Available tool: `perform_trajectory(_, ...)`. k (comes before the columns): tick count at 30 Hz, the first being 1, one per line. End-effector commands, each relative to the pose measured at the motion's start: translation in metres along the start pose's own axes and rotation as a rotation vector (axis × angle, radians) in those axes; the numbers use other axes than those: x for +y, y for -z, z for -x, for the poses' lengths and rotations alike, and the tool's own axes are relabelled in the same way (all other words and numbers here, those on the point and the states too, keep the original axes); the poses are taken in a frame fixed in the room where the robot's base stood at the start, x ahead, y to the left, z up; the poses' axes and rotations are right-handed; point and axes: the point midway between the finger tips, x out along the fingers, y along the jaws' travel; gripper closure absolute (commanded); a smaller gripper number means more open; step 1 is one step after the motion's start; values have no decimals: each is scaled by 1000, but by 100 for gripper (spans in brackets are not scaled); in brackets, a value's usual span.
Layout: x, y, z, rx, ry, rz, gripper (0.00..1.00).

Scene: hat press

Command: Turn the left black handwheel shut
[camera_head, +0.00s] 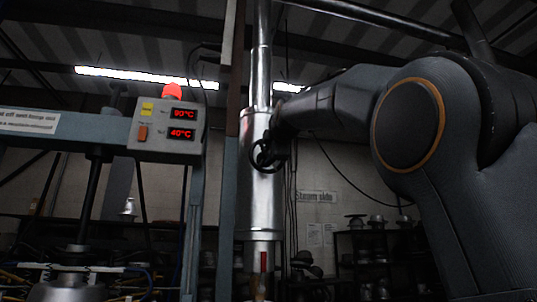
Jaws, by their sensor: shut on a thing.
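A black handwheel (259,155) shows at the front of the shiny vertical steel cylinder (258,195), in the middle of the head view. My gripper (272,150) is at the right side of this handwheel and is shut on it. The dark fingers and the dark wheel merge, so the exact grip on the rim is hard to see. My arm reaches in from the right and hides part of the cylinder's right side. I cannot make out a second handwheel.
A grey control box (165,128) with red displays reading 90°C and 40°C and a lit red lamp (172,91) hangs to the left. A grey post (192,230) stands beside the cylinder. Shelves with metal hat forms (376,222) stand behind at the right.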

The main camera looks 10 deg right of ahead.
Motion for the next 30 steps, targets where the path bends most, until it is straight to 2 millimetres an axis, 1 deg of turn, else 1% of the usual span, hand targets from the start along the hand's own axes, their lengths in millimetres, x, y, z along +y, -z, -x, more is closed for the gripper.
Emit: perform_trajectory(30, -3, 1, 0, 17, 11, -965, 90)
